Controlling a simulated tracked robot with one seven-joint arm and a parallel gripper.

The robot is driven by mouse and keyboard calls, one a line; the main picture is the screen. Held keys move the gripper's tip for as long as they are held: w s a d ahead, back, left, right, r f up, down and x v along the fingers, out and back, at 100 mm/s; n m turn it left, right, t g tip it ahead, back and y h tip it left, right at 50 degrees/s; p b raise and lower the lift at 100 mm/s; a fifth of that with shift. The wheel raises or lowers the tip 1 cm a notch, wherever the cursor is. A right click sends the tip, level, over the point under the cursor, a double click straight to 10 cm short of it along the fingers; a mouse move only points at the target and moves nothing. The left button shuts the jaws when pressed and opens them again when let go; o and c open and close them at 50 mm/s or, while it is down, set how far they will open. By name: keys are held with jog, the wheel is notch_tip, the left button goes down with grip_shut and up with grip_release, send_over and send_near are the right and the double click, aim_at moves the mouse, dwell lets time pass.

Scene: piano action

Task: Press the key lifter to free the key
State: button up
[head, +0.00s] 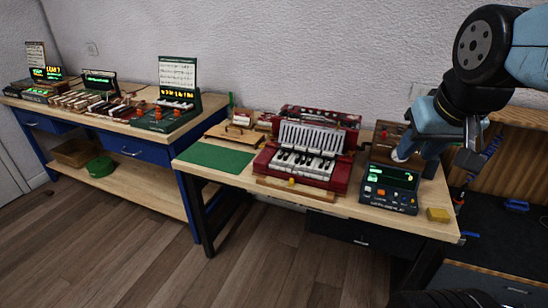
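A red instrument (304,156) with a short row of white and black keys (300,163) stands on the middle of the near workbench. A wooden strip (296,191) with a small yellow piece (291,182) lies along its front edge. I cannot tell for sure which part is the key lifter, or which key is held. My gripper (437,158) hangs at the right, over or behind the dark control box (389,189), apart from the keys in the picture. Its fingers are small and partly merged with the arm, so their opening is unclear.
A second bench (120,126) with other keyboard devices stands at left. Wooden floor (130,240) is clear in front.

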grip_shut()
dwell(1.5)
